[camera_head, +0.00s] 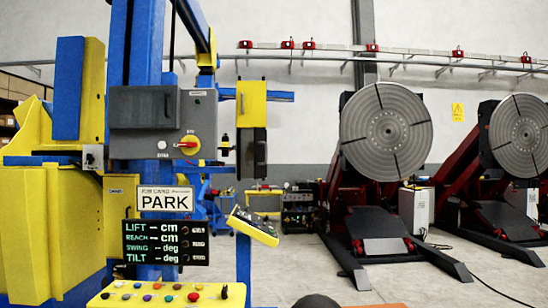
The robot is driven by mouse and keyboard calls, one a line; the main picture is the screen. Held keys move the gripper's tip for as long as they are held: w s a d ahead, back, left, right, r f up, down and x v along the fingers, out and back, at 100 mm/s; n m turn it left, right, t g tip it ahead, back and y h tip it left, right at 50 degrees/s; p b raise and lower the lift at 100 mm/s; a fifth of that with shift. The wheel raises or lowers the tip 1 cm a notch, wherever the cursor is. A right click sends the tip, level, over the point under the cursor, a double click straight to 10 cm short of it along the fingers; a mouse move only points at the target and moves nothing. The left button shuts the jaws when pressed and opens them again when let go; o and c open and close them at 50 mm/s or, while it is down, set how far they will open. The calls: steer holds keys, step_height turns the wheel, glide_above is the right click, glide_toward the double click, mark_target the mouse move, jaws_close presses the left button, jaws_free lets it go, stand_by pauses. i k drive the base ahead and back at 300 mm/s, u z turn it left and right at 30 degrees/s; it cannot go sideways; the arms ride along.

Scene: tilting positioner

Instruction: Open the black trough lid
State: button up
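No part is clearly recognisable as the black trough lid. A dark panel (251,153) hangs below a yellow housing (251,103) on the blue-and-yellow machine; I cannot tell whether it is the lid. A dark grey box (143,107) with a red-and-yellow switch (188,145) is mounted on the blue column. My gripper is not in view. A dark rounded shape (317,300) shows at the bottom edge, too cut off to identify.
A yellow button console (170,295) stands in front, below a PARK display (166,200). A slanted yellow panel (253,226) stands on a blue post. Two positioners with round grey plates (388,131) (524,134) stand at right. Floor (300,262) between is clear.

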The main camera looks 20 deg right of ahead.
mark_target(259, 135)
steer(key=u, duration=0.2)
steer(key=k, duration=0.1)
steer(key=z, duration=1.05)
steer(key=i, duration=0.75)
steer(key=u, duration=0.9)
